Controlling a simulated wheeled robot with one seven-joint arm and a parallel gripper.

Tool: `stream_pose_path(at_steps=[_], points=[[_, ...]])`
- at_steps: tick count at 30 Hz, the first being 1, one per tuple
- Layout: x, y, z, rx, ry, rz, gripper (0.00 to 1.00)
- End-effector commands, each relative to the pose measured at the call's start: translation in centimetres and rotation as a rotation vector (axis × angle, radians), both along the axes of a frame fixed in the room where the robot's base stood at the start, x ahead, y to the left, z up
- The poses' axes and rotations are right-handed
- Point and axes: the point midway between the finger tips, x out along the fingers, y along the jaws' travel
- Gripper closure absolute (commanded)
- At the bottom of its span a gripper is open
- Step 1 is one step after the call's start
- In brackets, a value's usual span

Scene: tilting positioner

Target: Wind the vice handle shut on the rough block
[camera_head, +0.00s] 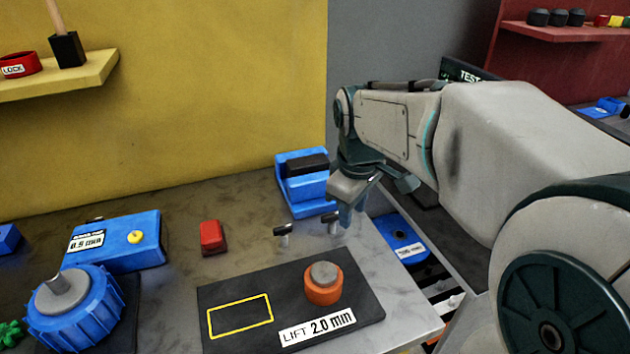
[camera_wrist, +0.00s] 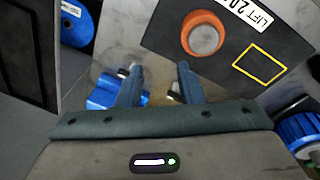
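The blue vice (camera_head: 303,205) stands at the back right of the bench, with a dark block (camera_head: 307,164) at its top. Blue parts, apparently the vice, show beside the left finger in the wrist view (camera_wrist: 103,92). Two short metal pieces with dark ends stand before the vice, one at left (camera_head: 283,236) and one (camera_head: 331,224) beside my gripper; I cannot tell which belongs to the handle. My gripper (camera_head: 348,212) points down just right of the vice. In the wrist view its fingers (camera_wrist: 158,68) are apart with nothing clearly held. The fingers partly hide the vice.
A dark plate (camera_head: 240,282) with an orange-ringed knob (camera_head: 323,286) lies in front. A red block (camera_head: 212,238), a blue box (camera_head: 140,250) and a blue ribbed dial (camera_head: 65,318) are to the left. The bench's right edge (camera_head: 405,285) is close to my arm.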

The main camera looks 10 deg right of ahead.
Motion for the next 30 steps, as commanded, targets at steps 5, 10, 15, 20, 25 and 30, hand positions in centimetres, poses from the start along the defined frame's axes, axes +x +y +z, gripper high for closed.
stream_pose_path(at_steps=[5,10,15,20,25,30], points=[[7.2,0.3,0.0,-0.042,0.076,0.421,0.66],[12.3,0.3,-0.6,-0.050,0.122,0.754,0.66],[15.0,0.1,-1.2,-0.046,0.143,0.951,0.66],[15.8,0.0,-1.8,-0.044,0.149,1.015,0.66],[15.7,0.0,-4.0,-0.043,0.152,1.018,0.66],[15.7,0.0,-7.7,-0.042,0.151,1.017,0.66]])
